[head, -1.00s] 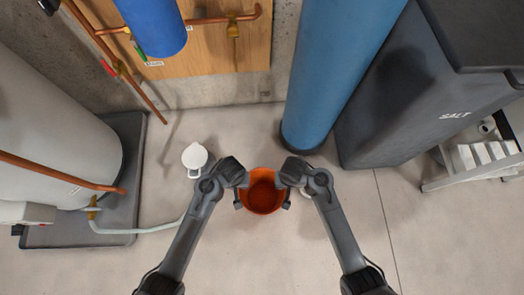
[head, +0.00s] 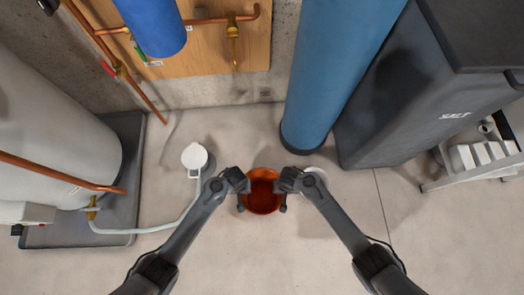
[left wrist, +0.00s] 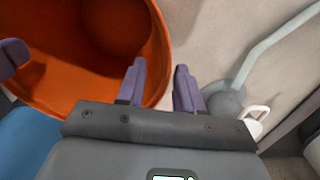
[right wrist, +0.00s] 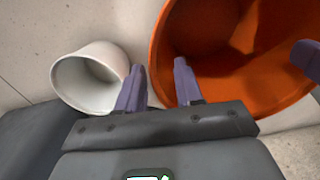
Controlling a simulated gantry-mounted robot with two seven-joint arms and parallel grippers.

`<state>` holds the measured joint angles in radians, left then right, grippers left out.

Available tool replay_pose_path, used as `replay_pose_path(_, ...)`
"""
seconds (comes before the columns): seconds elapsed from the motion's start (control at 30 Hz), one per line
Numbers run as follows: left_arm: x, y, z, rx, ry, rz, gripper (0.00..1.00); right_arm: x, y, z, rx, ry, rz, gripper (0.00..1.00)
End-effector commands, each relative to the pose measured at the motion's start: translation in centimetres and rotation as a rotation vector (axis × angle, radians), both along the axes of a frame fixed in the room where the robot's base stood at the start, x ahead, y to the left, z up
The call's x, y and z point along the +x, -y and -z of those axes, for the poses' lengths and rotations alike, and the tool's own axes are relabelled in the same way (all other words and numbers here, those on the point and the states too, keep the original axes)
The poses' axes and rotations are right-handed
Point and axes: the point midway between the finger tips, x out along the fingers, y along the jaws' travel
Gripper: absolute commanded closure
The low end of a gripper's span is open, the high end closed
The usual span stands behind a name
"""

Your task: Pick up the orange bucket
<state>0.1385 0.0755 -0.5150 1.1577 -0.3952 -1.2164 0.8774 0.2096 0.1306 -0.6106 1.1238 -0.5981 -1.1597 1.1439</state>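The orange bucket (head: 262,205) stands upright on the floor at the middle of the head view. Its inside looks empty. My left gripper (head: 239,202) is at its left rim and my right gripper (head: 284,200) at its right rim. In the left wrist view, the open fingers (left wrist: 160,75) have the bucket's wall (left wrist: 163,50) between them, one finger over the inside, one outside. In the right wrist view, the open fingers (right wrist: 160,75) straddle the opposite side of the bucket (right wrist: 165,35) likewise. A gap shows between each pair; contact with the wall cannot be made out.
A white round container (head: 316,174) sits on the floor close to my right gripper. A white lidded jug (head: 195,157) stands left of the bucket, near a pale hose (head: 140,230). A blue cylinder (head: 318,110) and dark salt bin (head: 385,120) rise behind. The front floor is clear.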

Motion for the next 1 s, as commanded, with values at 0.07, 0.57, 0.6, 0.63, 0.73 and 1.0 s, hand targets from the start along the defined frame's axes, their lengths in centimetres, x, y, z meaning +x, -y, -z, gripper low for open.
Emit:
replay_pose_path(0.07,-0.02,-0.04,0.42,0.001,0.000,0.000,0.64,0.04,0.04,0.39,-0.001,0.001,-0.001,0.64)
replay_pose_path(0.57,-0.02,-0.06,0.74,0.001,0.000,0.000,0.80,0.06,0.06,0.71,-0.001,0.002,0.000,0.80)
replay_pose_path(0.6,-0.02,-0.06,0.74,0.001,0.000,0.000,0.86,0.05,0.06,0.71,-0.001,0.002,0.000,0.86)
replay_pose_path(0.63,-0.02,-0.05,0.74,0.001,0.000,0.000,0.90,0.05,0.05,0.71,-0.001,0.002,0.000,0.90)
replay_pose_path(0.73,-0.03,0.02,0.73,0.000,0.001,0.001,1.00,0.04,-0.02,0.70,0.001,0.002,-0.001,1.00)
replay_pose_path(1.0,-0.05,0.23,0.71,-0.004,0.001,0.003,1.00,0.01,-0.24,0.68,0.004,0.003,-0.003,1.00)
